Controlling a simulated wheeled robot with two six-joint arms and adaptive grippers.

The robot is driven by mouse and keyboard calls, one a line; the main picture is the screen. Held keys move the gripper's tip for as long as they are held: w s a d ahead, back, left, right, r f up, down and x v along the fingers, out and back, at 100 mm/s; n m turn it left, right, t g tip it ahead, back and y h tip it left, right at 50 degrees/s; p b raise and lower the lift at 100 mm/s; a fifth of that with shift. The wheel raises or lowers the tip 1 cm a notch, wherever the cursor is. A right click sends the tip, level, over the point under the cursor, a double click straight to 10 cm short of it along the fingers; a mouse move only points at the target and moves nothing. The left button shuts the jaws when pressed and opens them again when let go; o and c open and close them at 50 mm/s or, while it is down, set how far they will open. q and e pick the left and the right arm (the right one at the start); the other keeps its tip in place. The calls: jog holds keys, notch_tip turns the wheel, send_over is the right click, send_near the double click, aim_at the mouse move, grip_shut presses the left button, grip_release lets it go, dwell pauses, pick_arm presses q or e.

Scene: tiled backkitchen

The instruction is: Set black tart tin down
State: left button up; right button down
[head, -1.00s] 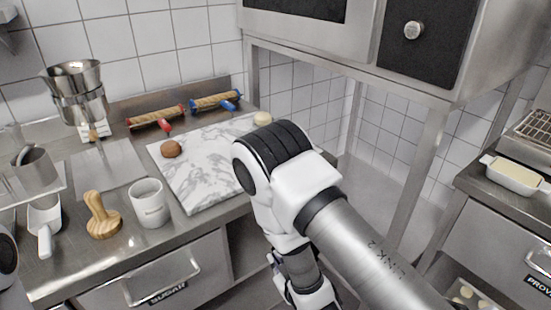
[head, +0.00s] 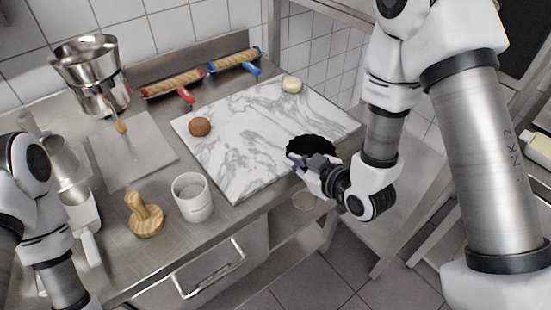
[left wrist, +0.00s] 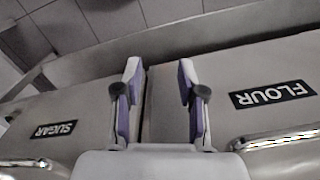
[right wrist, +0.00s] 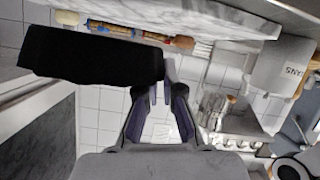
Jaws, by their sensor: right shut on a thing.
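The black tart tin (head: 312,145) is over the right front edge of the white marble board (head: 235,165) in the head view. My right gripper (head: 299,163) is shut on its rim at the near side. In the right wrist view the tin (right wrist: 90,55) shows side-on, with the fingertips (right wrist: 165,85) at its end. I cannot tell whether the tin touches the board. My left gripper (left wrist: 160,85) is open and empty in the left wrist view, facing the drawer fronts; its fingers are not visible in the head view.
A brown ball (head: 199,126) and a pale ball (head: 291,84) lie on the board. Rolling pins with red (head: 175,85) and blue (head: 235,61) handles lie behind it. A white mug (head: 193,199) and a wooden press (head: 145,215) stand left of it. The board's middle is clear.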

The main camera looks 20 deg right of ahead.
jog(key=p, duration=0.3)
send_over(275, 154)
jog(key=s, duration=0.2)
jog(key=shift+w+f, duration=0.1)
jog(key=shift+w, duration=0.1)
jog(key=shift+w+f, duration=0.25)
jog(key=shift+w, duration=0.35)
notch_tip(275, 154, down, 3)
jog(key=shift+f+p, duration=0.2)
jog(key=shift+p, duration=0.45)
pick_arm(q)
notch_tip(275, 154, up, 2)
jog(key=shift+r, duration=0.2)
pick_arm(e)
jog(key=shift+w+f, duration=0.1)
jog(key=shift+f, duration=0.1)
jog(key=c, duration=1.7)
grip_release()
jog(key=shift+b, duration=0.3)
jog(key=shift+c, duration=0.2)
jog(key=o, duration=0.4)
